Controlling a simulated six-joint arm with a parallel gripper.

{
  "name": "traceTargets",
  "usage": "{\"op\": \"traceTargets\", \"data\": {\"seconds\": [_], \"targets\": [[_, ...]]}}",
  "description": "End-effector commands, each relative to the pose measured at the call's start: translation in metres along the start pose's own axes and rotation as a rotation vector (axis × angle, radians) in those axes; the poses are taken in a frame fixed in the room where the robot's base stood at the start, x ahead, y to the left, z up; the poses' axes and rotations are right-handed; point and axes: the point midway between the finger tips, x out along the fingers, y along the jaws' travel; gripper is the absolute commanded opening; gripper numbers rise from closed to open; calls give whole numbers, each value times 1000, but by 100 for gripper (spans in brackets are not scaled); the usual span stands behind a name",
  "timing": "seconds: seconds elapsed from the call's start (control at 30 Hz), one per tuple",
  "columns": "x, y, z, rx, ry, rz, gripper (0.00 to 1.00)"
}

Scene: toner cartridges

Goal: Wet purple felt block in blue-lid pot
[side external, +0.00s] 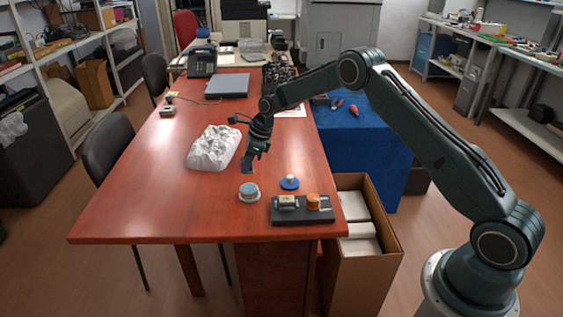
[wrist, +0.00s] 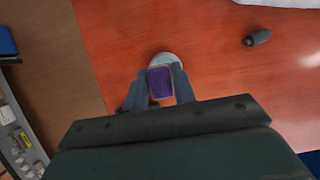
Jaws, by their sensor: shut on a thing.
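My gripper (side external: 249,167) is above the table, its fingers pointing down. In the wrist view, my gripper (wrist: 160,87) is shut on the purple felt block (wrist: 160,82), which sits between the two fingers. In the side view the block is too small to make out. An open round pot (side external: 249,192) with a pale rim and blue-grey inside stands just below the fingertips, with a gap between. In the wrist view the pot (wrist: 167,57) shows partly behind the block. A blue lid (side external: 290,182) with a pale knob lies on the table, right of the pot.
A dark tray (side external: 289,215) near the table's front edge holds a pale block and an orange round piece. A crumpled white mass (side external: 213,147) lies left of my gripper. A small dark object (wrist: 258,37) shows in the wrist view. The table's front left is clear.

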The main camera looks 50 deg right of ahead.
Motion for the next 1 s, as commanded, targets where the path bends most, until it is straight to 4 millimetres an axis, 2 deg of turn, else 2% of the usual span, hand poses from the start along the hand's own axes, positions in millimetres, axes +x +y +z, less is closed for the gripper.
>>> {"op": "traceTargets", "data": {"seconds": [0.27,0.7,1.0], "targets": [[10,0,-4,1,1,1,8],[41,0,-17,0,1,1,8],[54,0,-22,0,0,1,8]]}}
